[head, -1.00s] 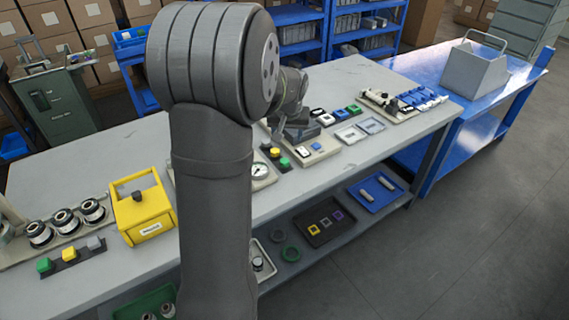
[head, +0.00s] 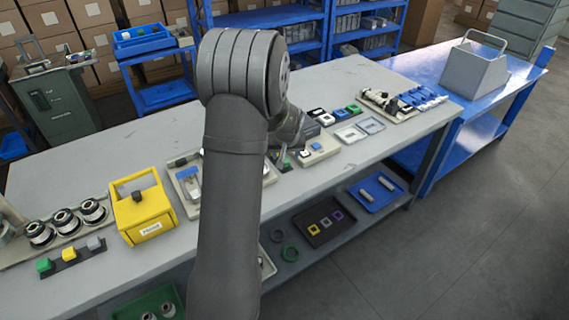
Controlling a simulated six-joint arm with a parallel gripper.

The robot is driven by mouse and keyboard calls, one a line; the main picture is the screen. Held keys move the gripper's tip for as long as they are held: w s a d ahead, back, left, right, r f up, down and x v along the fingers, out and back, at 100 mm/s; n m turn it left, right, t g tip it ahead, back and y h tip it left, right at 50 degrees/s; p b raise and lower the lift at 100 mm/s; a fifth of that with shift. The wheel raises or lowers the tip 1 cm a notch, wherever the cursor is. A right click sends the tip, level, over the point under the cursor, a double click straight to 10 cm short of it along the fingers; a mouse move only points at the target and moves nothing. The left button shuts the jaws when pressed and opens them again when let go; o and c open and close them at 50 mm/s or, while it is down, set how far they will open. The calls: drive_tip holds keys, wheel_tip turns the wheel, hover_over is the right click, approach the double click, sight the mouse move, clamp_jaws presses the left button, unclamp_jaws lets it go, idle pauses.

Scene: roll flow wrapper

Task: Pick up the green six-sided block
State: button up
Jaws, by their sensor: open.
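A green block (head: 44,265) sits at the left end of a dark strip at the front left of the bench, beside a yellow block (head: 68,254) and a grey block (head: 95,243). Another green piece (head: 353,108) lies at the back right, in a row with blue, black and white pieces. Both are too small for me to count their sides. My gripper (head: 282,155) is partly hidden behind my arm, low over the bench near a small panel of buttons. It is open, and I see nothing held in it. It is well away from the left green block.
A yellow box (head: 142,210) with a black knob stands right of the dark strip. Black-and-silver rollers (head: 65,221) stand behind the strip. A beige tray (head: 188,187) is right of the yellow box. The back left of the bench top (head: 110,155) is clear.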

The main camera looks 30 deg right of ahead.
drive_tip(key=shift+w+x, duration=0.1)
drive_tip(key=shift+x, duration=1.25)
drive_tip(key=shift+w+x, duration=0.15)
drive_tip(key=shift+x, duration=1.15)
drive_tip(key=shift+r, duration=0.1)
drive_tip(key=c, duration=1)
drive_tip(key=shift+r, duration=0.1)
